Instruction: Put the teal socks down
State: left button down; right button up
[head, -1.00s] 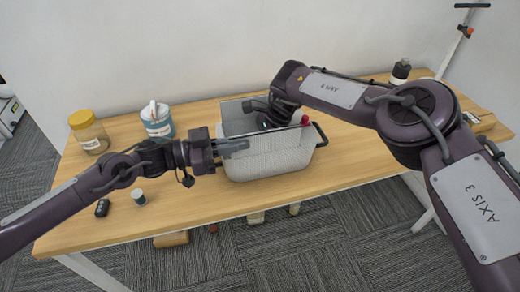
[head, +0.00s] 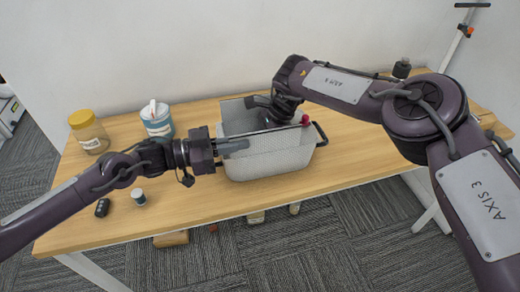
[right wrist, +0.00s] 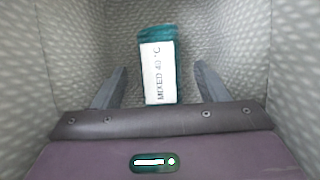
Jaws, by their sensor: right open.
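The teal socks (right wrist: 159,34) with a white paper band reading "MIXED 40 °C" lie inside the grey woven basket, seen in the right wrist view between my open right fingers (right wrist: 158,88). The basket (head: 268,163) stands on the table in the head view. My right gripper reaches down into it; its fingers and the socks are hidden there by the basket wall. The fingers stand apart on either side of the socks, with gaps to the band. My left gripper (head: 233,147) is at the basket's left side, its jaw opening unclear.
The wooden table (head: 190,200) holds a yellow-lidded jar (head: 88,134), a blue-and-white tub (head: 157,121), a small dark item (head: 102,208) and a small capped jar (head: 139,197) at the left. A dark bottle (head: 402,68) stands at the back right. A red item (head: 305,119) shows at the basket's right rim.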

jog(key=v, duration=1)
jog(key=shift+d+r, duration=0.2)
jog(key=shift+r, duration=0.1)
pick_arm(q)
jog(key=c, duration=1.5)
grip_release()
jog(key=shift+c, duration=0.2)
